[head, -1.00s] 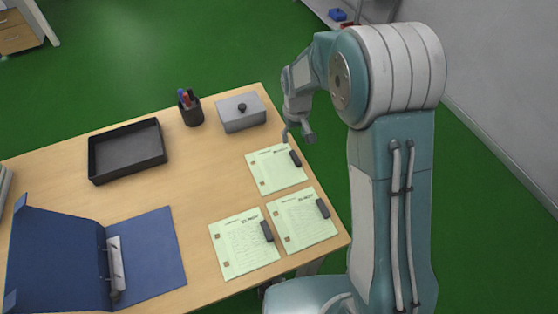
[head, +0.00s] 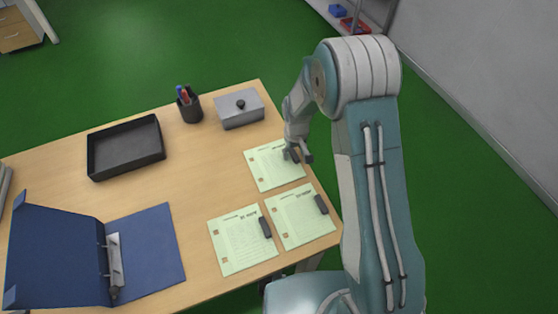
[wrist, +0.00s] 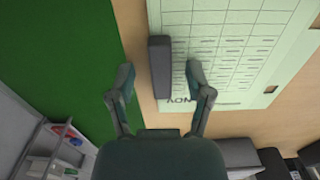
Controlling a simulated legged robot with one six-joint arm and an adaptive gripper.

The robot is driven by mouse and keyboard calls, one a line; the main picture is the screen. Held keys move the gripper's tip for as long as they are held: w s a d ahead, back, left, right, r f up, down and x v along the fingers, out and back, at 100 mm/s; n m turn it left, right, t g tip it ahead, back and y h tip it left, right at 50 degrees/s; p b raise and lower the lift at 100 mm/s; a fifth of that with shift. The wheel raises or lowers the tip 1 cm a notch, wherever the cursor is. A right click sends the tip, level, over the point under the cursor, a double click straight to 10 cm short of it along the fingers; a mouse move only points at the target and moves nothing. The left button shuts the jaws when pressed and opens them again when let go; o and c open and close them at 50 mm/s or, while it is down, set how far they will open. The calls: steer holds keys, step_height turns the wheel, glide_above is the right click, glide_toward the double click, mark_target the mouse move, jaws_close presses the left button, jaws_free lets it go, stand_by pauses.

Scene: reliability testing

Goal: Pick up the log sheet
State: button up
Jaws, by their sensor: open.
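Three pale green log sheets lie on the wooden table: a far one (head: 268,168), a front right one (head: 295,222) and a front left one (head: 238,243). Each front sheet has a dark block at its right edge (head: 321,204) (head: 265,227). My gripper (head: 298,155) is over the right edge of the far sheet and hides its dark block in the head view. In the wrist view my gripper (wrist: 161,88) is open, its fingers either side of the dark block's (wrist: 160,68) near end. The sheet (wrist: 235,45) shows there with a printed grid. Whether the fingers touch anything is unclear.
A grey lidded box (head: 238,110), a pen cup (head: 189,105) and an empty black tray (head: 125,160) stand at the back. An open blue binder (head: 150,245) lies front left. The table's middle is bare. Its right edge runs close beside the sheets.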

steer(key=shift+a, duration=0.1)
jaws_close()
